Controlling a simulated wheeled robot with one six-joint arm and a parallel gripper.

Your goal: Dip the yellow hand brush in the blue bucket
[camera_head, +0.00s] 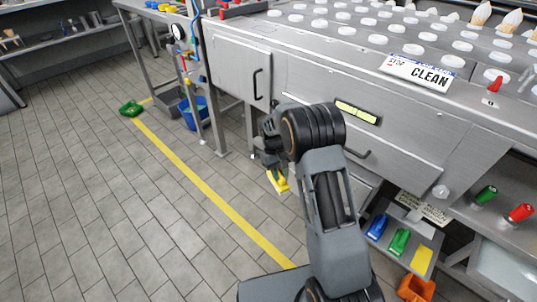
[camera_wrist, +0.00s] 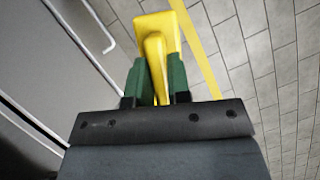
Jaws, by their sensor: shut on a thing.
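The yellow hand brush (camera_wrist: 155,32) is in my gripper in the wrist view, its handle between the two green fingers. My gripper (camera_wrist: 156,80) is shut on that handle, and the brush head points away from it. In the head view the yellow brush (camera_head: 278,182) shows below my gripper (camera_head: 272,165), held above the floor beside the steel machine. My arm hides part of the gripper there. The blue bucket (camera_head: 193,113) stands on the floor under the steel table at the back, well apart from the brush. The wrist view does not show the bucket.
A green object (camera_head: 131,108) lies on the floor left of the bucket. Table legs (camera_head: 215,125) stand next to the bucket. The steel machine (camera_head: 330,85) fills the right side. The tiled floor (camera_head: 120,220) at left is clear, crossed by a yellow line (camera_head: 200,185).

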